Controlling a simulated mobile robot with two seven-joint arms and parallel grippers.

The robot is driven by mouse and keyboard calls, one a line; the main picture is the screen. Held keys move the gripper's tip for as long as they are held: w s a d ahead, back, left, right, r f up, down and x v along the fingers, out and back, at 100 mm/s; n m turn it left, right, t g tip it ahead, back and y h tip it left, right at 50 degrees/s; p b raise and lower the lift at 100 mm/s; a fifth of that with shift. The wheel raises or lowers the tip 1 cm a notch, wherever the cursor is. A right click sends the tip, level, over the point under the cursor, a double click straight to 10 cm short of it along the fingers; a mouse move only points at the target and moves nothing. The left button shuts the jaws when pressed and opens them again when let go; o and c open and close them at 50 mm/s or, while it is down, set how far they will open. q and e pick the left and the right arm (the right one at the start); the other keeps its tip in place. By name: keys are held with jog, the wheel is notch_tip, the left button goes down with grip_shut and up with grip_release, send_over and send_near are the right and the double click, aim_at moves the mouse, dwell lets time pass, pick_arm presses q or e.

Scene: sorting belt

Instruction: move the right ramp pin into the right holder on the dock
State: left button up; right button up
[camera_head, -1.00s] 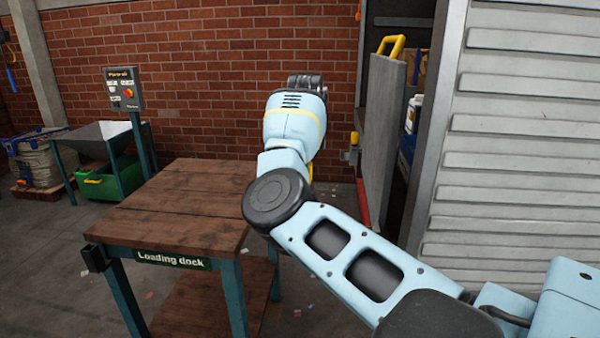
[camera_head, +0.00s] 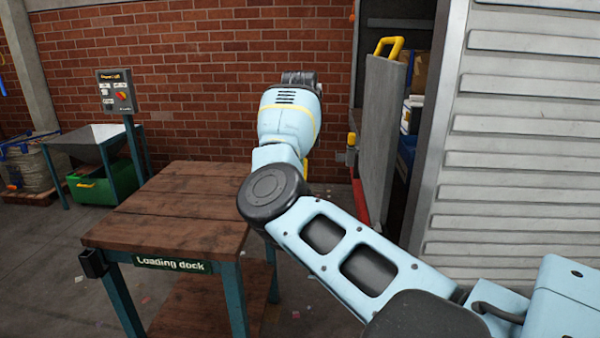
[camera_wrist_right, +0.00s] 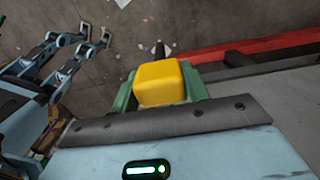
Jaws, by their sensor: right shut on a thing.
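In the right wrist view my right gripper (camera_wrist_right: 160,88) has its green fingers shut on the yellow block-shaped head of the ramp pin (camera_wrist_right: 158,82). A dark thin tip shows just beyond the head. The wrist is at the right of the loading dock (camera_head: 165,222), a brown wooden table with teal legs. A black holder (camera_head: 93,263) is fixed at its front left corner. I see no holder at its right edge, partly covered by my arm.
A grey upright ramp plate (camera_head: 380,140) with a yellow handle stands right of my wrist. A small yellow-topped bracket (camera_head: 351,150) is beside it. A control panel (camera_head: 117,92) and a hopper (camera_head: 95,138) stand behind the dock. The dock top is bare.

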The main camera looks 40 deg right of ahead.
jog(key=shift+r, duration=5.6)
jog(key=shift+f, duration=0.1)
